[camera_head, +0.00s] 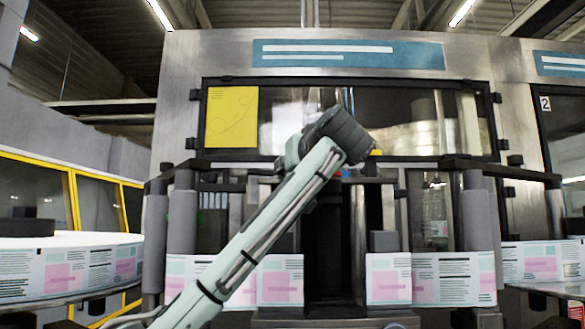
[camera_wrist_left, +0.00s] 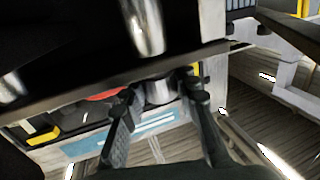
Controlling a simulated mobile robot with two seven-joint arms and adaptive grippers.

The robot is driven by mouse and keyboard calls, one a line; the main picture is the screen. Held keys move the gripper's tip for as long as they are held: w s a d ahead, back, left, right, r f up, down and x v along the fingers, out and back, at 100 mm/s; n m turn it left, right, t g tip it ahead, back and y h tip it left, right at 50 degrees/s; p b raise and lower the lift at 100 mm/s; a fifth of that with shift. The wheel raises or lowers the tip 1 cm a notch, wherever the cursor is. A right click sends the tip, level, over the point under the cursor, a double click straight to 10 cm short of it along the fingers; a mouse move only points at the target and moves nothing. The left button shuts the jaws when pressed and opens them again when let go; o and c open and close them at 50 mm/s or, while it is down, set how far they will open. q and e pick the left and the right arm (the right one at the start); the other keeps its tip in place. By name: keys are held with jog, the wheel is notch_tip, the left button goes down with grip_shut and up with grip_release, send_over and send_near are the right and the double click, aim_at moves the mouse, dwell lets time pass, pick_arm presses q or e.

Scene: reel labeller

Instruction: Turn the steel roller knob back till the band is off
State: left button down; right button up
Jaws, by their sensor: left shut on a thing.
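The steel roller knob (camera_wrist_left: 158,92) is a short shiny cylinder in the left wrist view, between the two dark fingers of my left gripper (camera_wrist_left: 159,84). The fingers are shut on its sides. In the head view my left arm rises from the bottom to the middle of the machine, with the dark gripper body (camera_head: 338,132) in front of the window's lower edge. The fingertips and the knob are hidden there. I cannot make out a band on the knob, nor how far it is turned. My right gripper is in neither view.
The label web (camera_head: 430,280), white with pink blocks, runs across the machine front past grey rollers (camera_head: 476,220). A red part (camera_wrist_left: 105,96) lies close beside the left finger. A yellow sheet (camera_head: 231,117) is on the window. A dark machine edge lies close above the fingers.

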pick_arm(q)
jog(key=c, duration=1.1)
grip_release()
jog(key=shift+c, duration=0.2)
jog(key=v, duration=1.2)
